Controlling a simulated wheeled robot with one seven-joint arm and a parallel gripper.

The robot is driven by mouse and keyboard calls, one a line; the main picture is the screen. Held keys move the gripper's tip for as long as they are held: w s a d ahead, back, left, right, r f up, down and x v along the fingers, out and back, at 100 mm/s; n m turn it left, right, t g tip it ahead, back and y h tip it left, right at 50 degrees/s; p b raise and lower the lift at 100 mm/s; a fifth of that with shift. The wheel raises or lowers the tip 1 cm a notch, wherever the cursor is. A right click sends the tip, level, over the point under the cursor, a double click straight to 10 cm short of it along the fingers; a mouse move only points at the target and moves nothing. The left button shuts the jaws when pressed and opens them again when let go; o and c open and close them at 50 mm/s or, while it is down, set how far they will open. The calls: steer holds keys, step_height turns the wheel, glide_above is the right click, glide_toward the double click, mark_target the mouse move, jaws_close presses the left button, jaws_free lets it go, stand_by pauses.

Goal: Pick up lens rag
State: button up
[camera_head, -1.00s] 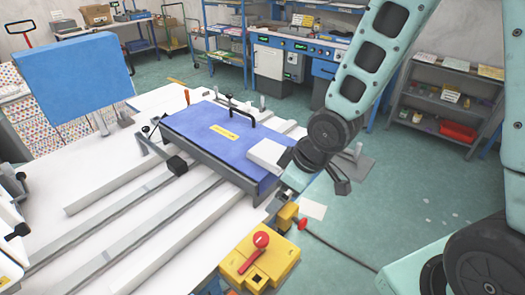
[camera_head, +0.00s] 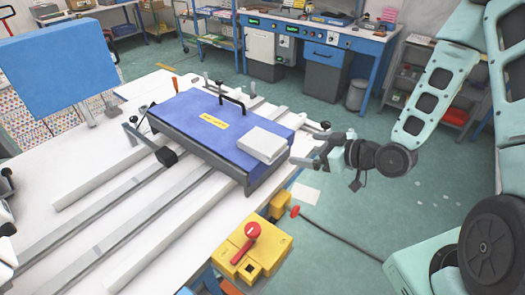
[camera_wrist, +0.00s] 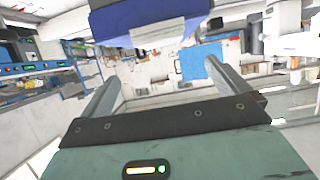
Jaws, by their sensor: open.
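A pale grey-white folded pad (camera_head: 263,143), which looks like the lens rag, lies flat on the right end of the blue-topped saddle (camera_head: 205,122). In the wrist view the pad (camera_wrist: 158,34) shows at the top, against the blue saddle top (camera_wrist: 150,15), beyond the fingers. My gripper (camera_head: 305,157) is just right of the pad and beside the saddle's right end, apart from the pad. In the wrist view its two fingers (camera_wrist: 165,75) are spread wide with nothing between them.
A yellow switch box (camera_head: 252,250) with a red lever is at the table's front right. A blue panel (camera_head: 60,68) stands at left. Open floor lies right of the table.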

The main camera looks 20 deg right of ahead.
mark_target(270, 144)
steer(key=shift+b+x, duration=3.7)
steer(key=shift+x, duration=3.55)
steer(key=shift+c, duration=0.3)
steer(key=c, duration=0.7)
